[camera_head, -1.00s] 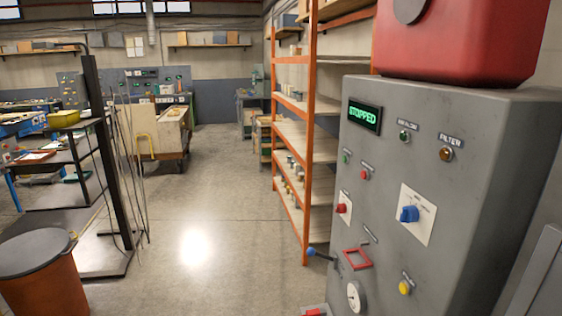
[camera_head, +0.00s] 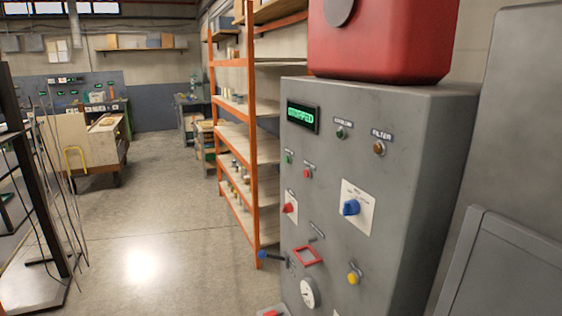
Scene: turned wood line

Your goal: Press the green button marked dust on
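A grey control cabinet (camera_head: 420,180) stands at centre right. A small green button (camera_head: 288,158) is on the left of its front face, beside a red button (camera_head: 307,174); their labels are too small to read. Another green round fitting (camera_head: 341,133) sits higher, right of the lit display (camera_head: 303,117), which shows green letters, now blurred. Neither of my grippers is in view.
The cabinet front also has an amber FILTER lamp (camera_head: 379,149), a blue knob (camera_head: 351,207), a red switch (camera_head: 290,208), a yellow button (camera_head: 353,278) and a gauge (camera_head: 310,293). An orange shelf rack (camera_head: 251,140) stands left of it. Open floor (camera_head: 150,230) lies further left.

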